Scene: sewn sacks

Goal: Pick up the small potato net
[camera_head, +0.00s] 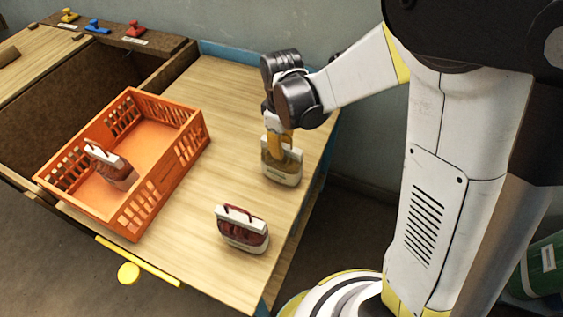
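A small sack with a white header, tan-brown net and white base (281,172), likely the potato net, stands upright on the wooden table near its right edge. My gripper (284,152) points down at it from above, with its yellow fingers at the top of the sack. The fingers overlap the sack's header and hide part of it. I cannot tell whether they are closed on it or only around it. The sack's base appears to rest on the table.
A dark red sack (242,232) stands nearer the table's front edge. An orange crate (172,177) at the left holds another red sack (112,168). Red, blue and yellow stamp-like items (136,29) sit at the back left. The table (222,120) is bare between crate and gripper.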

